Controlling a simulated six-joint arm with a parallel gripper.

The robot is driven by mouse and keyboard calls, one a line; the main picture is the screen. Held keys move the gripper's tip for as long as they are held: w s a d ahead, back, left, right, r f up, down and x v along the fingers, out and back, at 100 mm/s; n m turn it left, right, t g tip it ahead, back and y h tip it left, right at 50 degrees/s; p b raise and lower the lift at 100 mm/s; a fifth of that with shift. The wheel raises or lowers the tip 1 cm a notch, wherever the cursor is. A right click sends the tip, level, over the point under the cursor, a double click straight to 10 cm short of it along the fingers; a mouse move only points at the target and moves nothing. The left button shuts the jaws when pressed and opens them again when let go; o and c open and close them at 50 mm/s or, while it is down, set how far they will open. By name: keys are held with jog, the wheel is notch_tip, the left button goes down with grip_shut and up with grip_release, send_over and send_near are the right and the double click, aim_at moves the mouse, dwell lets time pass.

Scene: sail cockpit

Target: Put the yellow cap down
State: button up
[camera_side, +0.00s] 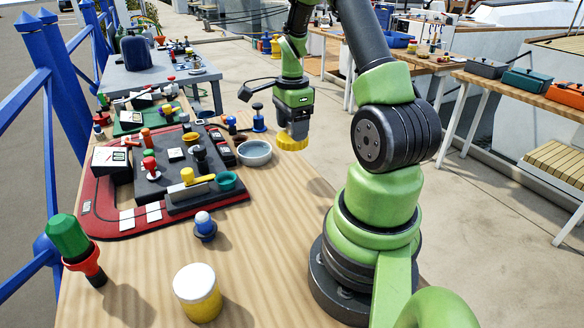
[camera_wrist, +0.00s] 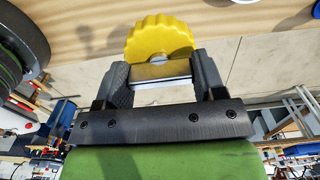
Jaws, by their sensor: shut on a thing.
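The yellow cap (camera_side: 291,143) is a round, ridged disc held at the tip of my gripper (camera_side: 293,130). In the side view it hangs above the wooden table, to the right of the grey bowl, and looks clear of the surface. In the wrist view the yellow cap (camera_wrist: 161,38) shows beyond the fingers, with its scalloped edge facing up the picture. My gripper (camera_wrist: 162,75) is shut on it, one dark finger on each side. The cap's lower part is hidden by the gripper.
The wooden table (camera_side: 265,225) has free room in front of the gripper. A grey bowl (camera_side: 254,153) stands close by. A red-edged board (camera_side: 112,226) with levers and knobs lies left. A white-lidded yellow jar (camera_side: 198,293) and a green-red handle (camera_side: 78,248) stand near the front.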

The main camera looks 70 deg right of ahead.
notch_tip(320, 180, down, 8)
jog(key=shift+f, duration=0.1)
dwell(0.4)
jog(key=o, duration=1)
jog(key=shift+f, duration=0.1)
